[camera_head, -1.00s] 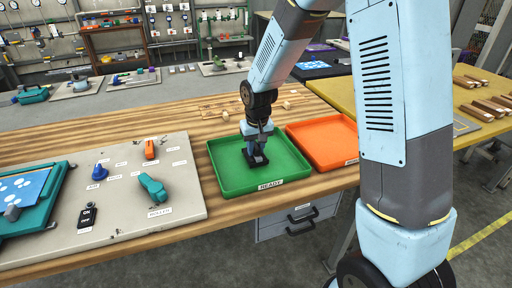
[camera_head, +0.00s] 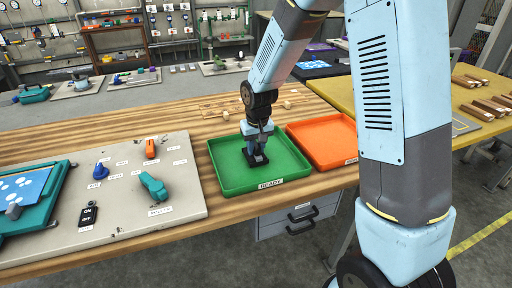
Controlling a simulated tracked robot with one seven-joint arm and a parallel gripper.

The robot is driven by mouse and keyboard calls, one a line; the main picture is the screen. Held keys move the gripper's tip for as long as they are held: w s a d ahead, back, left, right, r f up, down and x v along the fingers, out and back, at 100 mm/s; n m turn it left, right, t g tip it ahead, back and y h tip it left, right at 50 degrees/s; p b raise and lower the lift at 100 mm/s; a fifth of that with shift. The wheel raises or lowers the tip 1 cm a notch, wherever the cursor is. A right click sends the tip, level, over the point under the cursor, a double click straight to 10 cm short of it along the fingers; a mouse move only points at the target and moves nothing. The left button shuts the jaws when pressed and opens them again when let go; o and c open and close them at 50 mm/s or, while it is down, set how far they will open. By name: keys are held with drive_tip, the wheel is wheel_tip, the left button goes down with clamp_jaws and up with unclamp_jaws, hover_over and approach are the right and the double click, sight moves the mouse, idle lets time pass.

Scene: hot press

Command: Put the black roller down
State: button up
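My gripper (camera_head: 256,158) points straight down into the green tray labelled READY (camera_head: 224,185), close to the tray floor near its middle. Its fingers are small and dark here, and I cannot tell whether they are open or shut. Dark shapes show at the fingertips low in the tray; I cannot tell whether one of them is the black roller or only the fingers. No black roller can be made out clearly elsewhere.
An orange tray (camera_head: 318,150) stands right of the green one. A teal press (camera_head: 30,205) sits at far left. Small wooden pieces lie behind the trays.

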drive_tip(key=r, duration=0.3)
drive_tip(key=s+r, duration=0.1)
drive_tip(key=r, duration=0.6)
drive_tip(key=shift+s+d+r, duration=0.15)
drive_tip(key=shift+r, duration=0.2)
drive_tip(key=s+d+r+m+t, duration=0.2)
drive_tip(key=s+d+r, duration=0.8)
drive_tip(key=d+r, duration=0.15)
drive_tip(key=s+d+r+t, duration=0.1)
drive_tip(key=s+d+r, duration=0.1)
drive_tip(key=s, duration=0.5)
drive_tip(key=s+d+r+m+t, duration=0.1)
drive_tip(key=s+d, duration=0.3)
drive_tip(key=s, duration=0.3)
drive_tip(key=shift+d+r, duration=0.35)
